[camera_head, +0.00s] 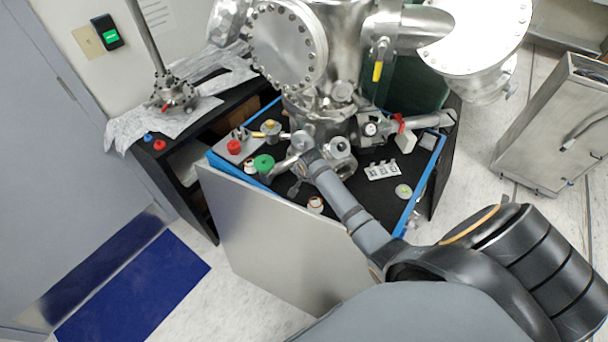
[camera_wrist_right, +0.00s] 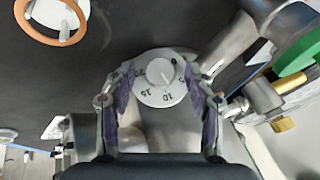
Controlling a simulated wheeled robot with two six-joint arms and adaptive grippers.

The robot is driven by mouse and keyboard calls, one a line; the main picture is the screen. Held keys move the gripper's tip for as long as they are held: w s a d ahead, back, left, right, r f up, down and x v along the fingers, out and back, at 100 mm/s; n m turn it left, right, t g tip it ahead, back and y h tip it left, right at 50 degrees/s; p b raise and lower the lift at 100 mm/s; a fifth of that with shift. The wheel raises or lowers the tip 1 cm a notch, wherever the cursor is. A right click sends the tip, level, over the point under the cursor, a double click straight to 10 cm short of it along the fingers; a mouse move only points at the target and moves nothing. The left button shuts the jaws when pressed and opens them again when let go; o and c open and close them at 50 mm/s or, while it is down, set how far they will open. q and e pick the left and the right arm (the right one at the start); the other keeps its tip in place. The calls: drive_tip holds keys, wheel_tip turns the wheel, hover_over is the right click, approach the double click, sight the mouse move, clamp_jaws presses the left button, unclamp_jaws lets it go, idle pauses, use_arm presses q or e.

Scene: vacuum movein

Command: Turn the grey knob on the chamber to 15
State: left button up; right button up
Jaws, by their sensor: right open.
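The chamber (camera_head: 322,104) is a shiny metal vessel on the black top of a cabinet. In the right wrist view the knob (camera_wrist_right: 160,72) is a pale round dial with dark numbers; 15 and 10 are readable on its lower edge. A thin dark mark lies right of its centre, but I cannot tell the exact setting. My right gripper (camera_wrist_right: 160,103) is open, with one purple-padded finger on each side of the knob. I cannot tell whether the pads touch it. In the head view my right arm reaches in from the lower right to the chamber's base. My left gripper is not in view.
A green handwheel (camera_head: 264,163) and a red knob (camera_head: 234,147) are left of the right gripper. A copper ring (camera_wrist_right: 72,24) shows at the upper left of the wrist view. A silver door panel (camera_head: 280,240) stands in front of the cabinet; a grey cart (camera_head: 545,125) stands right.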

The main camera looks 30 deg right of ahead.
drive_tip(key=shift+w, duration=0.1)
drive_tip(key=shift+c, duration=0.8)
drive_tip(key=c, duration=0.7)
clamp_jaws()
drive_tip(key=shift+s+d+m+t+p, duration=0.15)
drive_tip(key=shift+s+m+t+p, duration=0.2)
drive_tip(key=shift+t+p, duration=0.3)
drive_tip(key=shift+f+m+t+y, duration=0.15)
drive_tip(key=shift+m+t+y, duration=0.25)
drive_tip(key=shift+m+t, duration=0.25)
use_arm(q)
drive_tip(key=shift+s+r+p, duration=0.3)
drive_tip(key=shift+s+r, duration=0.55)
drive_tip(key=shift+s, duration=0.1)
use_arm(e)
drive_tip(key=shift+w, duration=0.1)
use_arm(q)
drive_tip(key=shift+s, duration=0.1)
use_arm(e)
drive_tip(key=o, duration=0.9)
unclamp_jaws()
drive_tip(key=shift+c, duration=0.2)
